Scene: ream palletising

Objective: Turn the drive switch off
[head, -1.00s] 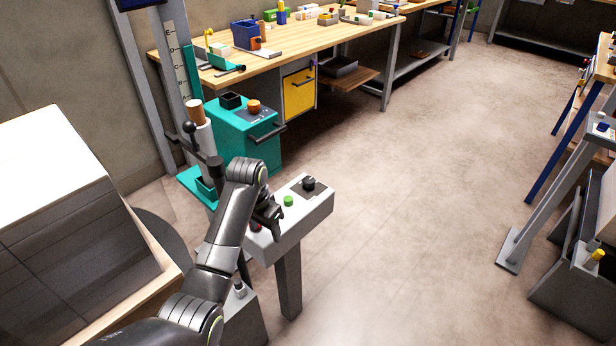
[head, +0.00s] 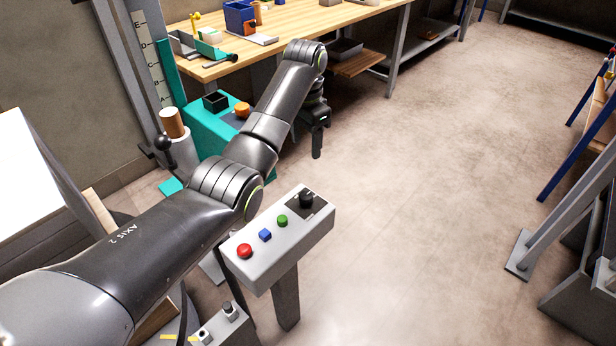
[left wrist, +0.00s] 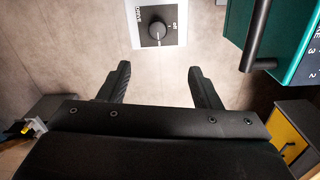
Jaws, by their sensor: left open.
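The drive switch (head: 306,199) is a black rotary knob on a dark plate at the far right end of a grey control box (head: 285,245). In the left wrist view the knob (left wrist: 157,31) sits near the top, with "off" and another word lettered beside it; its exact setting is hard to tell. My left gripper (head: 317,150) points down and shows just beyond the knob in the head view, apart from it. In the left wrist view its two fingers (left wrist: 158,75) are spread, with nothing between them. My right gripper is not in view.
The box also carries a red button (head: 244,251), a blue button (head: 265,235) and a green button (head: 282,220). A teal machine (head: 205,125) with a handle stands close to my left gripper. A wooden workbench (head: 330,18) is behind.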

